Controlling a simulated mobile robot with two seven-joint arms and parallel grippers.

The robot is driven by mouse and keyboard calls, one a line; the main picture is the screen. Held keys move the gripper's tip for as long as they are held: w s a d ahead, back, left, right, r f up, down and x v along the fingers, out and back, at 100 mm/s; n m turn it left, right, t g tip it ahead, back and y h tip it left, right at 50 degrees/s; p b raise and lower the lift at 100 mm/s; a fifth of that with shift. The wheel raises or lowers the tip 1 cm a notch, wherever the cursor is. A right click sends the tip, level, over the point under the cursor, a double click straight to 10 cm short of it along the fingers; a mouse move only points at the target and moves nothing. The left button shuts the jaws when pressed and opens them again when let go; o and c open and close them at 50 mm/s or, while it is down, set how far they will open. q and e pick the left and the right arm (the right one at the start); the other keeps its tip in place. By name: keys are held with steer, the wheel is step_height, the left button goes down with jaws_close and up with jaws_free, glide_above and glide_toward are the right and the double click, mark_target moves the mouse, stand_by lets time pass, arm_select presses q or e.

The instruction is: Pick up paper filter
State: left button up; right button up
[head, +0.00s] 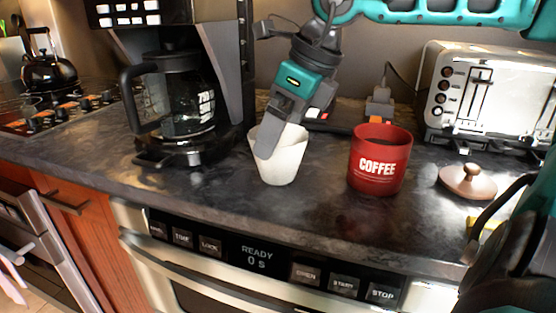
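The white paper filter (287,162) is a cup shape, wider at the top. It appears upright on the dark counter, between the coffee maker and the red mug. My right gripper (275,143) points down at it from above, its arm coming in from the right. One grey finger overlaps the filter's upper left wall and appears to be in front of it. The other finger is not clearly visible, so I cannot tell whether the wall is pinched. My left gripper is not in view.
A coffee maker with a glass carafe (185,100) stands to the left. A red coffee mug (380,160) stands close to the right. A brown lid (468,182) and a toaster (490,95) are farther right. The counter front edge runs above the microwave drawer panel (258,256).

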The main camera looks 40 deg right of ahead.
steer(key=shift+x, duration=0.9)
steer(key=shift+c, duration=0.2)
steer(key=c, duration=0.7)
steer(key=shift+c, duration=0.2)
